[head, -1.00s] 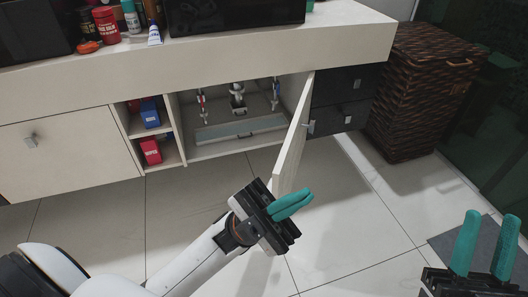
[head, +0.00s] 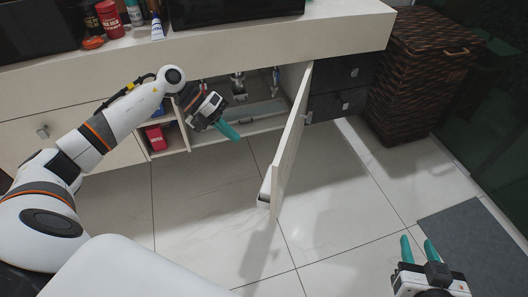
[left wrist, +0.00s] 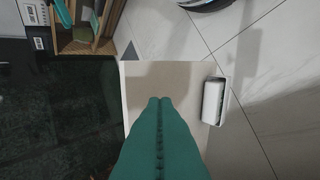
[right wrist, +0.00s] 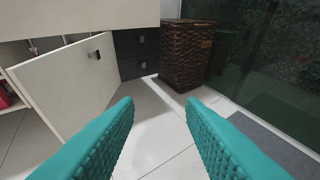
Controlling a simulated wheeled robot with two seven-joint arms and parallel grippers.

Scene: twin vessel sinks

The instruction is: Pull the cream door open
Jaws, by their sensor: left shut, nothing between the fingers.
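The cream door (head: 293,140) stands open, swung out from the cabinet with its free edge toward me. In the right wrist view its outer face (right wrist: 65,90) shows, with a dark handle (right wrist: 94,54). My left gripper (head: 232,134) is shut and empty, in front of the cabinet opening, left of the door on its inner side. In the left wrist view its fingers (left wrist: 160,100) overlap the cream panel (left wrist: 140,80); I cannot tell whether they touch it. My right gripper (head: 418,248) is open and empty above the floor at lower right.
A white holder (head: 264,190) sits low at the door's inner side. The cabinet opening (head: 262,112) shows pipes inside. Red and blue boxes (head: 155,137) stand in the left shelf. Dark drawers (head: 340,100) and a wicker basket (head: 425,75) stand right. The tiled floor ahead is mostly clear.

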